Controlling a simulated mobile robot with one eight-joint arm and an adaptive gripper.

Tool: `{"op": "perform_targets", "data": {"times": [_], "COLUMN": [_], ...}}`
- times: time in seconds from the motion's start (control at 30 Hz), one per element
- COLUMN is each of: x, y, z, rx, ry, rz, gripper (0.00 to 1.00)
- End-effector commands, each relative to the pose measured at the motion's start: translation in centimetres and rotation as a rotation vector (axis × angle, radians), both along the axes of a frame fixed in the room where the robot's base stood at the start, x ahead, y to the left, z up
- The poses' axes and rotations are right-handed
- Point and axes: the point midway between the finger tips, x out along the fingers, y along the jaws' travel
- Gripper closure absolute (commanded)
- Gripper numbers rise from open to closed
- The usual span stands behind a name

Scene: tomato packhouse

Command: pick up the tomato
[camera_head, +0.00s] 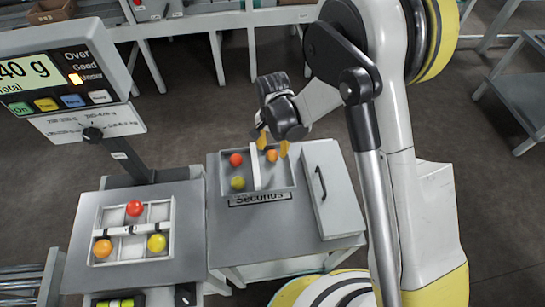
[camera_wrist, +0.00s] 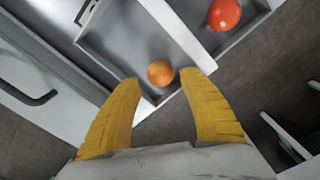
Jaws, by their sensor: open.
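An orange tomato (camera_head: 272,156) sits in the right compartment of the grey seconds tray (camera_head: 262,198). It also shows in the wrist view (camera_wrist: 161,73), ahead of my fingertips and roughly midway between them. My gripper (camera_head: 271,144) is open, with its yellow fingers above the far edge of the tray; the fingers also show in the wrist view (camera_wrist: 156,80). They look apart from the tomato, though the exact height gap is hard to tell. A red tomato (camera_head: 236,160) and a yellow-green tomato (camera_head: 238,183) lie in the tray's left compartment.
A white divider (camera_head: 256,170) stands beside the orange tomato. A grey lidded box with a dark handle (camera_head: 321,180) is right of the tray. At left, a divided tray (camera_head: 168,252) holds a red, an orange and a yellow tomato below the scale display (camera_head: 60,78).

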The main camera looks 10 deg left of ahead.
Motion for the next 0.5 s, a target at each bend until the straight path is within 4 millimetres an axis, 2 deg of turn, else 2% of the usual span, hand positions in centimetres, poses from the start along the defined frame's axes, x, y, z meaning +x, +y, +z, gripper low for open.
{"op": "perform_targets", "data": {"times": [0.2,0.27,0.5], "x": [-0.1,-0.1,-0.1], "y": [0.2,0.2,0.2], "z": [-3.7,-4.4,-4.5], "rx": [0.0,0.0,0.0], "ry": [0.0,0.0,0.0], "rz": [0.0,0.0,0.0], "gripper": [0.51,0.51,0.51]}}
